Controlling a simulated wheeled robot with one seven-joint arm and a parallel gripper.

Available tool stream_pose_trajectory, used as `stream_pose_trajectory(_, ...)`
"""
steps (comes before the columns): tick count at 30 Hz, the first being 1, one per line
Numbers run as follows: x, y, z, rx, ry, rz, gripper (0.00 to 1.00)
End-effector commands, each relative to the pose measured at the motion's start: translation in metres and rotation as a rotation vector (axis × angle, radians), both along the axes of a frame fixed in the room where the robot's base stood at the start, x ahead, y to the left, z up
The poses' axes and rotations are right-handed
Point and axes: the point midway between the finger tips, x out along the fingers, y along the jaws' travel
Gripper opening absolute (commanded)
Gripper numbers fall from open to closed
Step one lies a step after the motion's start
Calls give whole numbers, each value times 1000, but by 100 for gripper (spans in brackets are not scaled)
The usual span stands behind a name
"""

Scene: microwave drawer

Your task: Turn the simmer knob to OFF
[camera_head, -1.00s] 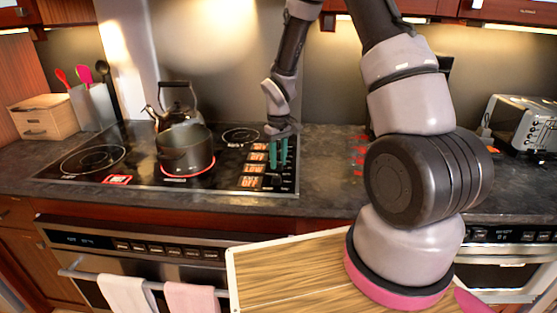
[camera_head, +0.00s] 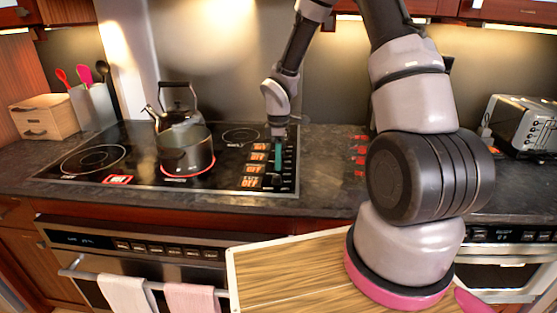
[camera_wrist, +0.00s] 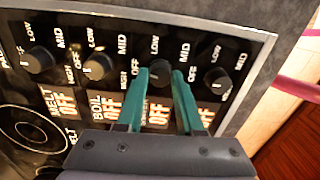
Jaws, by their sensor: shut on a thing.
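A row of black knobs with lit labels runs along the stove's right side. In the wrist view, the simmer knob (camera_wrist: 159,75) sits between the two teal fingers of my gripper (camera_wrist: 160,80). Its label (camera_wrist: 157,113) reads OFF, and its name is partly hidden by a finger. In the head view, my gripper (camera_head: 278,160) points down onto the knob strip, with its fingers nearly lined up, and hides the held knob. My gripper is shut on the simmer knob.
Neighbouring knobs stand close on both sides: the boil knob (camera_wrist: 100,66) and another knob (camera_wrist: 217,80). A pot (camera_head: 186,152) sits on a red-ringed burner, with a kettle (camera_head: 178,110) behind it. Bare counter (camera_head: 325,165) lies right of the stove.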

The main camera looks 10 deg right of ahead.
Motion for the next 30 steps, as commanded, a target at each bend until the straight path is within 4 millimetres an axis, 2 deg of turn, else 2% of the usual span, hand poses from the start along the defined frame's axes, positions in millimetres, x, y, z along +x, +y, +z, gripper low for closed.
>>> stream_pose_trajectory(12,1,-1,1,0,-3,202,0)
stream_pose_trajectory(29,1,0,1,-1,-3,236,0)
stream_pose_trajectory(30,1,0,1,-1,-3,236,40)
